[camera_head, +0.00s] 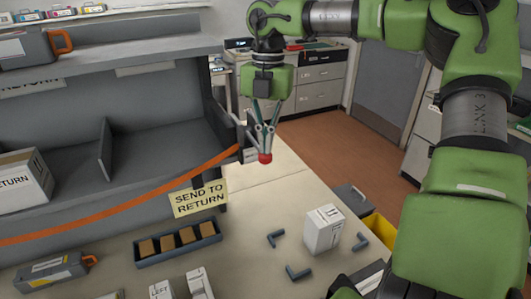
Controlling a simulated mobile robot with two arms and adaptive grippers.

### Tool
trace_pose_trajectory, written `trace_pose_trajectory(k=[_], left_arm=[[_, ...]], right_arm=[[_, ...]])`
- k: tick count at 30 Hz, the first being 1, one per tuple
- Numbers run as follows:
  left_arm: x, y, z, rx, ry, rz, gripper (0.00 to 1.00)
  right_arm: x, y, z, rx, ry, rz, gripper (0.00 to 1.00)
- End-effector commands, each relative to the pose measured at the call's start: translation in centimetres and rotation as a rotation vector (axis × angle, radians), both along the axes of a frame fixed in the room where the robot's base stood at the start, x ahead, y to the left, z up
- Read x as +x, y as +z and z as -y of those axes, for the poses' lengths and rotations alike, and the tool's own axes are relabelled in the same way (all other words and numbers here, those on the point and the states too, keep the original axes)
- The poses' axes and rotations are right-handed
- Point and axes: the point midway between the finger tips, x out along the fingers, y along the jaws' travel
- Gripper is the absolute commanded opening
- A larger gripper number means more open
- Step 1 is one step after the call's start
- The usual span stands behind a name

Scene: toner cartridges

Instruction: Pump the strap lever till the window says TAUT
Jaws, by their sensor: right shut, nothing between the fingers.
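An orange strap (120,206) runs across the front of the grey shelf and rises to a grey ratchet housing (250,154) at the shelf's right post. A red ball knob (265,158), seemingly the lever's end, shows beside the housing. My right gripper (264,147) points down with its fingers shut, directly above or against the knob; I cannot tell whether they touch. Nothing is between the fingers. The fingers cover part of the lever area, and no window text is readable. My left gripper is not in view.
A "SEND TO RETURN" sign (200,198) hangs below the strap. On the bench are a tray of brown blocks (178,243), a white box (323,230) between dark corner brackets, and a toner cartridge (52,270). A "RETURN" carton (22,182) sits on the shelf.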

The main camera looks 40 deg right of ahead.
Motion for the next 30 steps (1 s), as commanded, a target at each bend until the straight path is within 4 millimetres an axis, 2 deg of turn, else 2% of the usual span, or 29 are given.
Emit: trace_pose_trajectory(k=[1,3,7,20,25,30], left_arm=[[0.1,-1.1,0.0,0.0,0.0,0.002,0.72],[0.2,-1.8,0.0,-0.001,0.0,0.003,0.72],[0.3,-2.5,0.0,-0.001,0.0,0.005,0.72],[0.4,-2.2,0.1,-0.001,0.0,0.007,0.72],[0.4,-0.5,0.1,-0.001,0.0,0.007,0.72],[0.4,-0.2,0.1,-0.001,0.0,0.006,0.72]], right_arm=[[0.0,-1.3,0.0,-0.001,0.0,-0.001,0.0],[0.0,-2.2,0.0,-0.001,0.0,-0.001,0.0],[0.0,-3.0,0.0,0.0,0.001,0.0,0.0],[0.0,-2.8,0.1,0.001,0.0,-0.003,0.0],[1.1,-1.8,1.8,-0.002,-0.004,-0.004,0.0],[1.6,-1.8,2.6,0.0,0.0,-0.001,0.0]])
